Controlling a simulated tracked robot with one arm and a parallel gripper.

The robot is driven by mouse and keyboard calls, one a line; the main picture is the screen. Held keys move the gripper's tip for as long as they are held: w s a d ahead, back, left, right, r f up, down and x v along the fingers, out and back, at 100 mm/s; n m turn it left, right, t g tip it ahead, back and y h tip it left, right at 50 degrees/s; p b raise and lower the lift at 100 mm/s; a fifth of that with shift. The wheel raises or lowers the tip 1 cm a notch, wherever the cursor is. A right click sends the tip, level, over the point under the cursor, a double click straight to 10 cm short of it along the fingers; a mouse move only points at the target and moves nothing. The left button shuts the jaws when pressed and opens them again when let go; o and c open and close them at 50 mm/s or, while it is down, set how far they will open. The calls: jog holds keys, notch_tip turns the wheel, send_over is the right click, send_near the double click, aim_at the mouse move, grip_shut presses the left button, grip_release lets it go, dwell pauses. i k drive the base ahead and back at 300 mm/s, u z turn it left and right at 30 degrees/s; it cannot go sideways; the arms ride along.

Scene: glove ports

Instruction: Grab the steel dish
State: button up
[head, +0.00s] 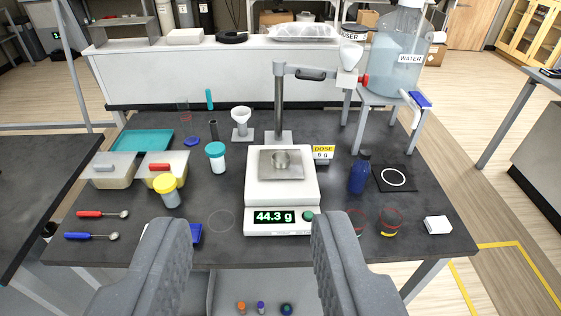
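The steel dish (280,160) is small, round and grey. It sits on the square metal pan of the white scale (282,190) at the middle of the dark table. The scale's display reads 44.3 g. My gripper (250,235) is open, with its two grey fingers wide apart at the bottom of the view. The fingers are in front of the scale and nearer to me than the dish. Nothing is between them in their grip.
A metal post with a doser arm (310,73) stands behind the scale. A blue bottle (359,173) is to the right. A teal-lidded jar (216,157), a yellow-lidded jar (167,190) and a white funnel (241,122) are to the left. A water tank (398,60) stands at the back right.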

aim_at(282, 160)
jog(key=k, duration=1.3)
jog(key=z, duration=0.35)
jog(key=i, duration=1.1)
jog(key=u, duration=0.35)
jog(key=i, duration=1.15)
jog(key=u, duration=0.8)
jog(key=k, duration=0.7)
jog(key=u, duration=0.25)
jog(key=i, duration=0.65)
